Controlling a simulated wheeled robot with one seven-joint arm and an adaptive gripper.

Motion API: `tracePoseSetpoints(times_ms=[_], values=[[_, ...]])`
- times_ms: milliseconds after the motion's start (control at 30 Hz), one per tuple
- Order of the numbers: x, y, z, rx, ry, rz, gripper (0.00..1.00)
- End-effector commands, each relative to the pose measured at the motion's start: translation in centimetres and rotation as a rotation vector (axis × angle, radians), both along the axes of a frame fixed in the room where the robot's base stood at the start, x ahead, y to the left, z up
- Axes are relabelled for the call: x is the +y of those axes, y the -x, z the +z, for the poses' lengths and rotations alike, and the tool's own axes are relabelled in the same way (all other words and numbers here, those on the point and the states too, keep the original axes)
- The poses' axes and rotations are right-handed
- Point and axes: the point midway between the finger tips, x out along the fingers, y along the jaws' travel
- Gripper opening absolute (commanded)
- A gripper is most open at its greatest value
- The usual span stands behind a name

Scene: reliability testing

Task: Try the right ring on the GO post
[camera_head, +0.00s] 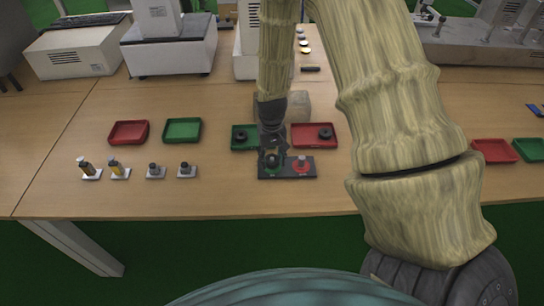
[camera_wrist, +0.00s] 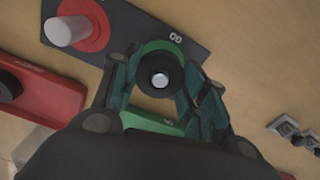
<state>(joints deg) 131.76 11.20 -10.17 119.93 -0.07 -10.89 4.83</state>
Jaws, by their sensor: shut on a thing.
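My gripper (camera_head: 271,157) is over the green GO side of a dark gauge board (camera_head: 287,176). In the wrist view my gripper (camera_wrist: 158,84) is shut on a dark ring (camera_wrist: 160,94), one finger on each side. The bright top of the GO post (camera_wrist: 160,79) shows through the ring's hole, with the green disc (camera_wrist: 161,45) partly visible behind. I cannot tell how far down the post the ring sits. The other post (camera_head: 302,161) stands bare on a red disc (camera_head: 302,170) to the right in the head view.
A green tray (camera_head: 251,146) and a red tray (camera_head: 301,145) lie behind the board, each with a dark ring. More red and green trays lie left and right. Several small parts on white plates (camera_head: 155,173) stand at left. The table front is clear.

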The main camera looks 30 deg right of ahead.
Motion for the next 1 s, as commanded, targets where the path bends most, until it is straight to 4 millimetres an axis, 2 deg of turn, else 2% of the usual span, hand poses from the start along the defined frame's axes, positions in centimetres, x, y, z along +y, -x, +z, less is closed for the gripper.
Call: tracePoseSetpoints(times_ms=[467,1000], values=[[0.0,0.0,-0.95,0.0,0.0,0.0,0.24],[0.0,0.01,-0.97,0.0,0.0,0.0,0.24]])
